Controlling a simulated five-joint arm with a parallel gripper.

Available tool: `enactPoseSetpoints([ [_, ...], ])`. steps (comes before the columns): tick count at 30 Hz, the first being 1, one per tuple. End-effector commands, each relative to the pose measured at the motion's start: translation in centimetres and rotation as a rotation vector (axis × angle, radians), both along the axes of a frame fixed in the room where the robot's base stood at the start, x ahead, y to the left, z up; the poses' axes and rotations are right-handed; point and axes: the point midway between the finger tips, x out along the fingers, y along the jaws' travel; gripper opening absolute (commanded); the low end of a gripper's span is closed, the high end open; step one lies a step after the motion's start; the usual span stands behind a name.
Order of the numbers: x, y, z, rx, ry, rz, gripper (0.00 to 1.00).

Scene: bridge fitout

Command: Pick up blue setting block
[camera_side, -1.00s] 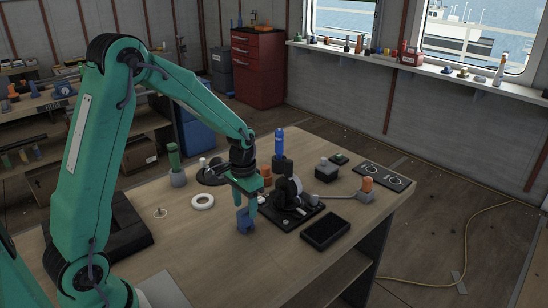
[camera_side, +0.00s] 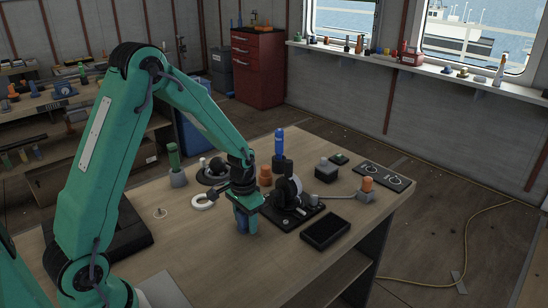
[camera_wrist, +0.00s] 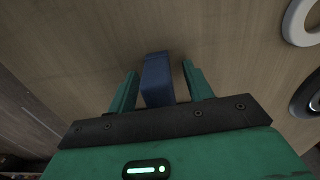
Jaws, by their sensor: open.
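The blue setting block (camera_wrist: 157,80) stands on the wooden table, between the two green fingers of my gripper (camera_wrist: 158,86) in the wrist view. A gap shows on each side of the block, so the fingers are open around it and not pressed on it. In the side view my gripper (camera_side: 246,220) is low over the table, and the block (camera_side: 241,223) is mostly hidden behind the fingers.
A black machine fixture (camera_side: 290,208) stands just right of my gripper, with a black tray (camera_side: 325,230) in front of it. A white ring (camera_side: 203,202) lies to the left. A blue-handled tool (camera_side: 279,143) stands behind.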

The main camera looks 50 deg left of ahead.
Motion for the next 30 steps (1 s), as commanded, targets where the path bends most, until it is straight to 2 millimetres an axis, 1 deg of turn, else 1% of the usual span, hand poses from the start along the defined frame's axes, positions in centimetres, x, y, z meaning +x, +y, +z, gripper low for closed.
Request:
enactPoseSetpoints([
  [7, 0.0, 0.0, 0.0, 0.0, 0.0, 0.0, 0.51],
  [9, 0.0, 0.0, 0.0, 0.0, 0.0, 0.0, 0.37],
  [11, 0.0, 0.0, 0.0, 0.0, 0.0, 0.0, 0.25],
  [12, 0.0, 0.0, 0.0, 0.0, 0.0, 0.0, 0.18],
  [15, 0.0, 0.0, 0.0, 0.0, 0.0, 0.0, 0.0],
  [25, 0.0, 0.0, 0.2, 0.0, -0.001, 0.0, 0.0],
  [30, 0.1, 0.0, 1.0, 0.001, -0.003, 0.0, 0.0],
])
